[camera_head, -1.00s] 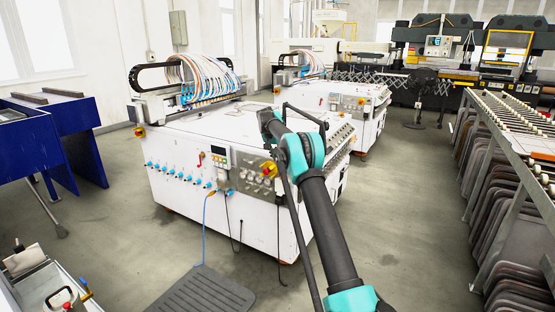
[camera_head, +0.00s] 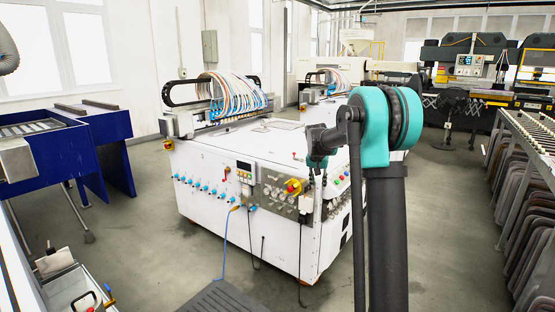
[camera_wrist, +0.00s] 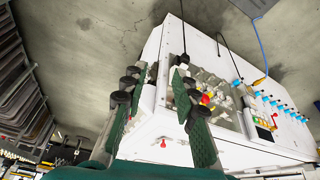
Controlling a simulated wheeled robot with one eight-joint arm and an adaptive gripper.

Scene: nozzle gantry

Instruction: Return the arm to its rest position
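My arm (camera_head: 388,220) rises at the right of centre in the head view, with its large teal joint (camera_head: 378,120) near the middle height. A smaller dark and teal part of my arm reaches left from it, in front of the white machine. My gripper (camera_wrist: 155,78) shows in the wrist view as two dark linkage fingers with green pads. The fingers stand apart with nothing between them. I cannot make out the fingers in the head view.
A white machine (camera_head: 215,165) with a hose bundle, knobs and an emergency button stands ahead; its panel also fills the right of the wrist view (camera_wrist: 200,50). Blue benches (camera_head: 75,150) stand left, a rack of dark panels (camera_head: 525,190) right. Open floor (camera_head: 450,220) lies between.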

